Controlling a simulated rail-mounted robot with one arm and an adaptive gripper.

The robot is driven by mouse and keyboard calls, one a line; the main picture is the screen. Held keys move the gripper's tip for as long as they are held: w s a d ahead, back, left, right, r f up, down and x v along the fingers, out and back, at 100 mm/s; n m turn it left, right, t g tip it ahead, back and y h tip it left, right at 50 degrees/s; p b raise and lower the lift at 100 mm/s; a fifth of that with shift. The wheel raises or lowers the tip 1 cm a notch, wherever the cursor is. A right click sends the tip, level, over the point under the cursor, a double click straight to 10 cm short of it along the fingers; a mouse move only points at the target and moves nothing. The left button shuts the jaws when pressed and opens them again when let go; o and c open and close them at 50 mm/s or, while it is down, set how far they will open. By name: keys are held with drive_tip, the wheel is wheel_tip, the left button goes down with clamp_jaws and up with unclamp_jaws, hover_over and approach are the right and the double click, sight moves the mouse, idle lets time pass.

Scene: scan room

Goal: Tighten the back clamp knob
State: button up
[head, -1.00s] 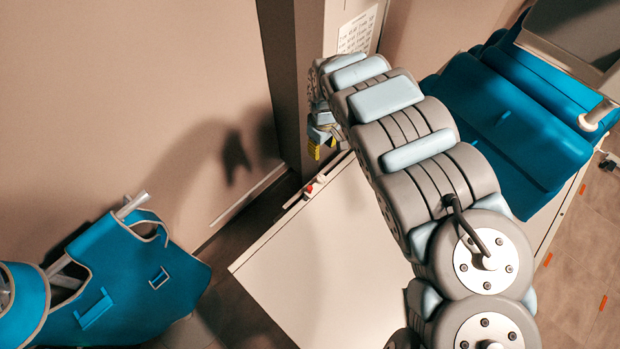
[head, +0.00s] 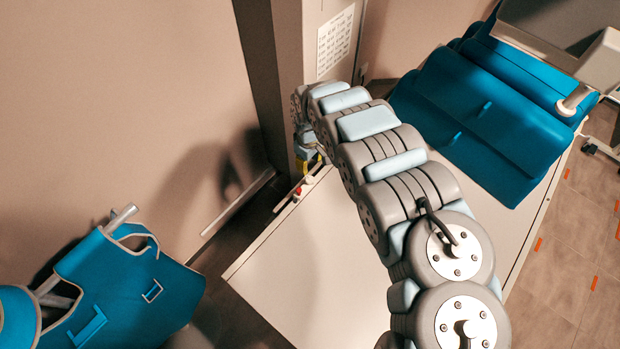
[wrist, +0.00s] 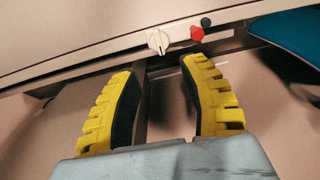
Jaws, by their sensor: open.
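In the wrist view a cream knob with a pointer-like ridge (wrist: 157,41) sits on the table's edge rail. A red knob (wrist: 197,33) and a small black knob (wrist: 205,21) are to its right. I cannot tell from the pictures which is the back clamp knob. My gripper (wrist: 160,68) has yellow-backed, dark-padded fingers, spread apart and empty. The cream knob lies just beyond and between the fingertips, without visible contact. In the head view my gripper (head: 308,152) is partly hidden by my arm, above the cream knob (head: 309,180) and red knob (head: 298,191).
The pale table (head: 290,270) spreads below my arm, with blue padding (head: 480,120) at its far right. A grey column (head: 280,80) with a notice (head: 335,42) stands close behind the knobs. A blue apron (head: 130,290) hangs at lower left, apart from the table.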

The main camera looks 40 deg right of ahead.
sight(310, 179)
wheel_tip(310, 179, down, 2)
drive_tip(key=shift+f, duration=0.2)
drive_tip(key=shift+w+f, duration=0.1)
drive_tip(key=shift+f, duration=3.6)
drive_tip(key=shift+f+b, duration=0.35)
drive_tip(key=shift+f, duration=0.1)
drive_tip(key=shift+c, duration=0.2)
clamp_jaws()
